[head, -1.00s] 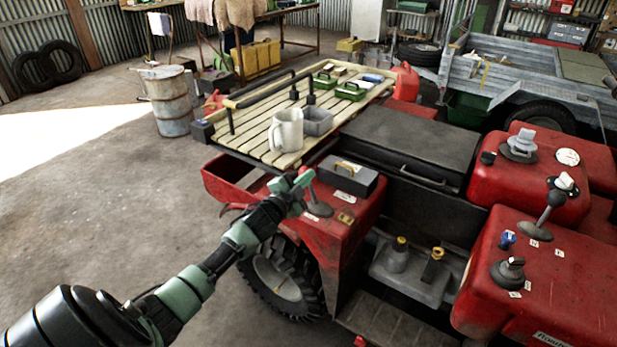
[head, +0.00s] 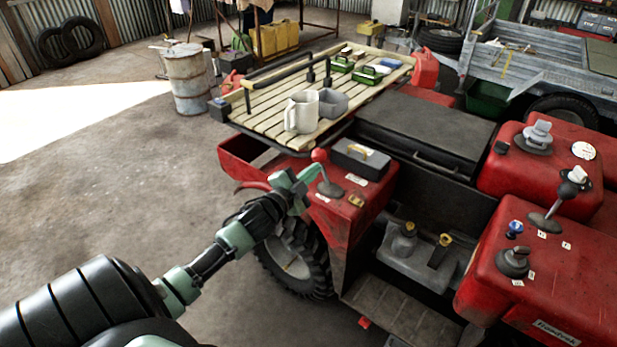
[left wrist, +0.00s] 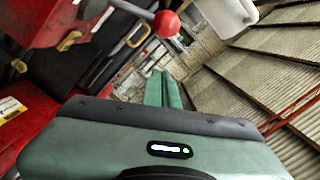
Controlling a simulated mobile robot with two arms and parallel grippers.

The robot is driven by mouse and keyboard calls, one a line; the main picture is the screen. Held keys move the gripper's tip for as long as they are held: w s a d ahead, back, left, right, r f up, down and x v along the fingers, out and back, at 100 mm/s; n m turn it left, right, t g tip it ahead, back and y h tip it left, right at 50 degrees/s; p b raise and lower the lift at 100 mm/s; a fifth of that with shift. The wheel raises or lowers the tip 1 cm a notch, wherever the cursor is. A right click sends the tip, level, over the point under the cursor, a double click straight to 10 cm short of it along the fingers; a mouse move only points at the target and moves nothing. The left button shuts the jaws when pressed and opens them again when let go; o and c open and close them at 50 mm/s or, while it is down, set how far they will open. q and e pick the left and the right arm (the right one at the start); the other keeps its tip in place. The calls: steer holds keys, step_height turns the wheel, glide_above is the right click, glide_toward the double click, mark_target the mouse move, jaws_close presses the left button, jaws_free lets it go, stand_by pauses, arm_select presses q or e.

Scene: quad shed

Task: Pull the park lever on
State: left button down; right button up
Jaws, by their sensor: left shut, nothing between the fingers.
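The park lever (head: 328,181) is a grey stalk with a red ball knob, standing on the red fender at the quad's near left. It leans a little to the left. My left gripper (head: 307,176), green with shut fingers, is just left of the stalk and below the knob. Whether it touches the stalk I cannot tell. In the left wrist view the shut fingers (left wrist: 162,90) are empty, and the red knob (left wrist: 166,24) shows beyond their tips, with the stalk running off to the upper left. My right gripper is not in view.
A dark box with a yellow handle (head: 360,158) sits beside the lever. More levers stand on the right red body (head: 560,290). Open floor lies to the left.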

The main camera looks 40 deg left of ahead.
arm_select(q)
steer(key=shift+s+d+r, duration=0.1)
steer(key=shift+s+d, duration=0.1)
steer(key=shift+s, duration=0.4)
steer(key=shift+s+d+r, duration=0.1)
steer(key=shift+s+d, duration=0.05)
steer(key=shift+s, duration=0.45)
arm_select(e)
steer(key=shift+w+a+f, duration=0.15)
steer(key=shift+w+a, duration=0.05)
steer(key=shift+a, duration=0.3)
arm_select(q)
steer(key=shift+d, duration=0.1)
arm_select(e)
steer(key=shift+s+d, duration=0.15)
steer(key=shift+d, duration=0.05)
